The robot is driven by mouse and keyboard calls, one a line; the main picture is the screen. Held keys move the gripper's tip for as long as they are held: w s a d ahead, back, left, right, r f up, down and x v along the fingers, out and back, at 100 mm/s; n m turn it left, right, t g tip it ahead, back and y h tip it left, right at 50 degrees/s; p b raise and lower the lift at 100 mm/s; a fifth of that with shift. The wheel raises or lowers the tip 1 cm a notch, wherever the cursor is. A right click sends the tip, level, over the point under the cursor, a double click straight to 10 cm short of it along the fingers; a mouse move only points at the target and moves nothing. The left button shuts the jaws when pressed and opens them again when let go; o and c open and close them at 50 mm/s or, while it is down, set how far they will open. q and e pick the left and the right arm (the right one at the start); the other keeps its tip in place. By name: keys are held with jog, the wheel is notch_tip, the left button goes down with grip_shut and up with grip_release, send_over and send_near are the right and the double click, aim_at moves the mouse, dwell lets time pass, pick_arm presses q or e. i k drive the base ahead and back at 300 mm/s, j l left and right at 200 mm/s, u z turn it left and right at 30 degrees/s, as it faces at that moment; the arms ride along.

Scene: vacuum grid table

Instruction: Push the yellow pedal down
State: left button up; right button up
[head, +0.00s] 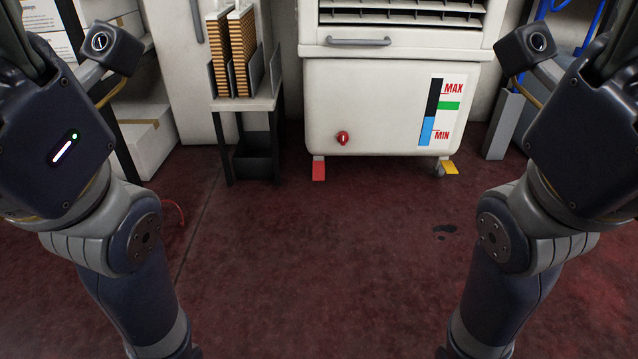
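The yellow pedal (450,167) is small and sits low at the right front foot of the white wheeled cabinet (375,105), next to a caster. A red pedal (319,170) sits at the cabinet's left front foot. Whether either pedal is up or down is too small to tell. My two arms come in from the left and right edges and bend down toward the bottom of the head view. Neither gripper shows; both lie outside the frame. Both pedals are well ahead of my arms, across open floor.
The cabinet has a red knob (342,138), a handle (358,41) and a MAX/MIN level gauge (437,112). A small stand (245,102) with stacked boards is to its left. The dark red floor (320,260) in front is clear apart from a dark stain (445,230).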

aim_at(449, 167)
jog(key=i+l, duration=0.5)
jog(key=l, duration=0.15)
jog(key=i+l, duration=0.55)
jog(key=l, duration=0.15)
jog(key=i+l, duration=0.5)
jog(key=l, duration=0.15)
